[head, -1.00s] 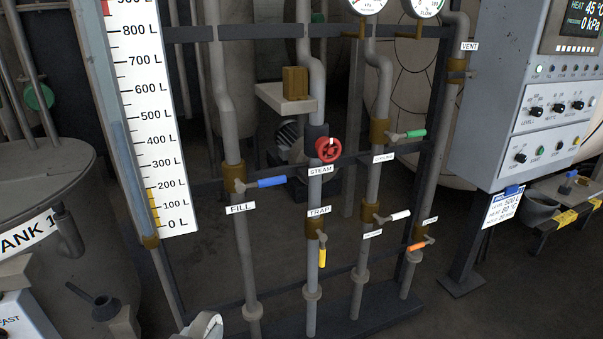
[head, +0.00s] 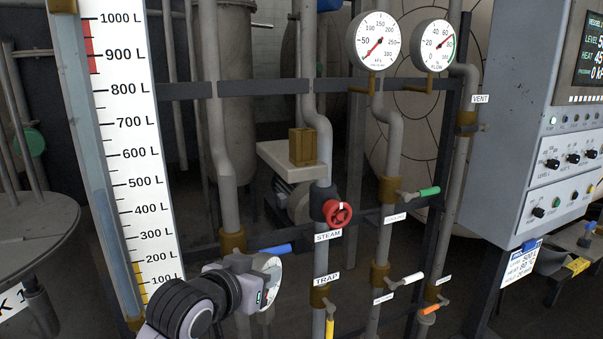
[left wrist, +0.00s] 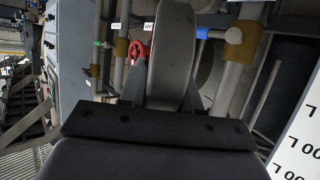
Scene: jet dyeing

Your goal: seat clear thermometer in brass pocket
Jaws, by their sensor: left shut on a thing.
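My left gripper (head: 257,279) is in the lower middle of the head view, in front of the pipes. It is shut on a round dial thermometer (head: 270,268) with a pale face and a stem hanging below it. In the left wrist view the thermometer (left wrist: 172,55) shows as a grey disc, edge-on between the fingers (left wrist: 168,97). The brass pocket (head: 303,146) is a small brass block on a pale shelf (head: 277,162), above and right of the gripper and apart from it. My right gripper is not in view.
Vertical pipes with coloured valve handles stand close behind the gripper, including a blue lever (head: 275,249) and a red handwheel (head: 338,213). A tall level scale (head: 127,140) stands at the left. Two gauges (head: 378,42) hang above, and a control panel (head: 560,150) is at the right.

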